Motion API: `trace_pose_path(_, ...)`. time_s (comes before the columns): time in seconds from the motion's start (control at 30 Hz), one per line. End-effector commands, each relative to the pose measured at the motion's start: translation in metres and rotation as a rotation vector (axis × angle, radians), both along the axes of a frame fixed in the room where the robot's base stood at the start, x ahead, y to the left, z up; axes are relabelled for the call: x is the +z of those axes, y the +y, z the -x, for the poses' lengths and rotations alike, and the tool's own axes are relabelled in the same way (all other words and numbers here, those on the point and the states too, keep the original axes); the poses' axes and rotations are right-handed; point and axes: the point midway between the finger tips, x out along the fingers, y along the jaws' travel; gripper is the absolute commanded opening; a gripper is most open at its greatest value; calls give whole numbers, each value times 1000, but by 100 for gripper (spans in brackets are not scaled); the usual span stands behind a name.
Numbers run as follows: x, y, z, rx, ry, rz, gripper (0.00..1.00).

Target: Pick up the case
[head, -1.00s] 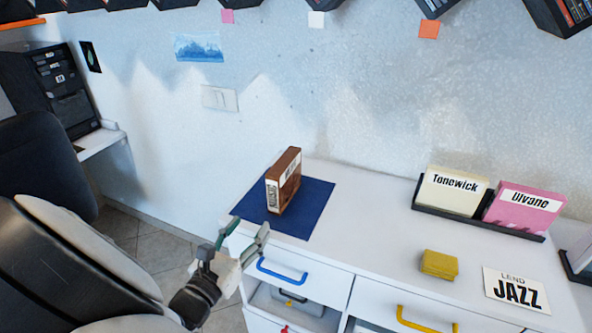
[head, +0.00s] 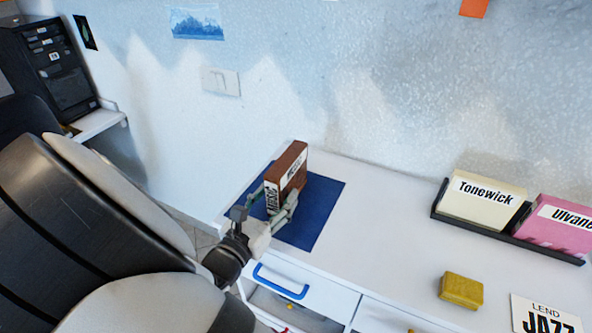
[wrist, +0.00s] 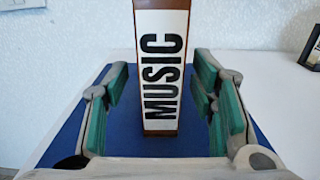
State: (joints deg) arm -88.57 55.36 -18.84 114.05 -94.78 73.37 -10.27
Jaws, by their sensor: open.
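The case (head: 290,172) is a brown upright box with a white label, standing on a dark blue mat (head: 322,205) on the white counter. In the wrist view the case (wrist: 161,62) stands upright in the middle, its white spine reading "MUSIC". My gripper (head: 272,205) is at the near end of the case. In the wrist view my gripper (wrist: 162,115) is open, with one green-padded finger on each side of the spine and a gap on both sides. The far part of the case is hidden behind its spine in the wrist view.
A black rack (head: 436,214) at the right holds a cream Tonewick case (head: 484,195) and a pink Ulvane case (head: 560,226). A yellow block (head: 461,290) and a JAZZ card (head: 545,317) lie nearer. The counter between mat and rack is clear.

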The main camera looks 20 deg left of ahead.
Motion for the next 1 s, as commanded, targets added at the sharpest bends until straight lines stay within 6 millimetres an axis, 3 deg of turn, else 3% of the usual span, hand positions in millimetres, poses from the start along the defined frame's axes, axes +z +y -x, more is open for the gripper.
trace_pose_path(0.17, 0, 0, 0, 1, 0, 0, 52)
trace_pose_path(0.4, 0, 0, 0, 1, 0, 0, 0)
trace_pose_path(1.0, 12, 1, 1, -5, -1, -1, 0)
